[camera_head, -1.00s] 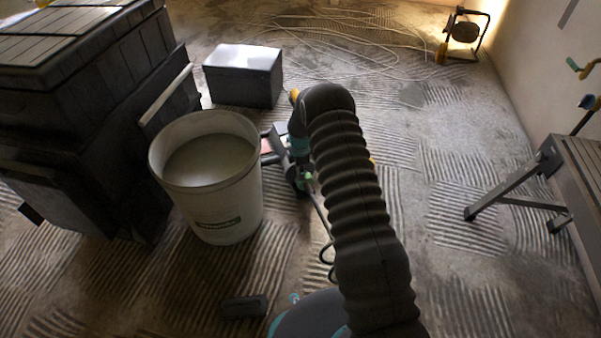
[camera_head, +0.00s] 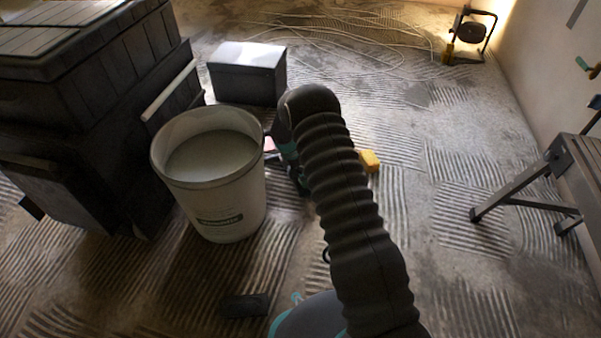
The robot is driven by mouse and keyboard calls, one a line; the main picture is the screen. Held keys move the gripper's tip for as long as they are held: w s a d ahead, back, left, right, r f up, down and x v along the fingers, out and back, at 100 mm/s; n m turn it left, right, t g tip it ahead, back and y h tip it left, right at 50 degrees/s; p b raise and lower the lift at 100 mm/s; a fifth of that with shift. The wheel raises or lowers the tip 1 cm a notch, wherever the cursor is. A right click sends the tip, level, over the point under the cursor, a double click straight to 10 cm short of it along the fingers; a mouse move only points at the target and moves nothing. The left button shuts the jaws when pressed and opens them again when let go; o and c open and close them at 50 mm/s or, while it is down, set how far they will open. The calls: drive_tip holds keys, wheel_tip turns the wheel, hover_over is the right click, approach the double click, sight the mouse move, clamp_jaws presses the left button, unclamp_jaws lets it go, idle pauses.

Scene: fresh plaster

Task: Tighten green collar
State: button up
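No green collar can be made out now. My dark ribbed arm covers the floor to the right of the bucket (camera_head: 228,212), the area where a small green part showed earlier. Dark and teal parts at the arm's far end show between the bucket and the ribbed sleeve. My gripper's fingers cannot be made out there, so I cannot tell whether they hold anything. The bucket is white and open, with pale material inside.
A dark box with a pale lid (camera_head: 248,56) stands behind the bucket. A yellow block (camera_head: 370,161) lies right of my arm. A work lamp (camera_head: 472,35) and a folding stand (camera_head: 515,180) are at right. A dark block (camera_head: 245,306) lies in front.

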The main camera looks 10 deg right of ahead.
idle(0.3)
drive_tip(key=v, duration=1.2)
drive_tip(key=shift+r, duration=0.1)
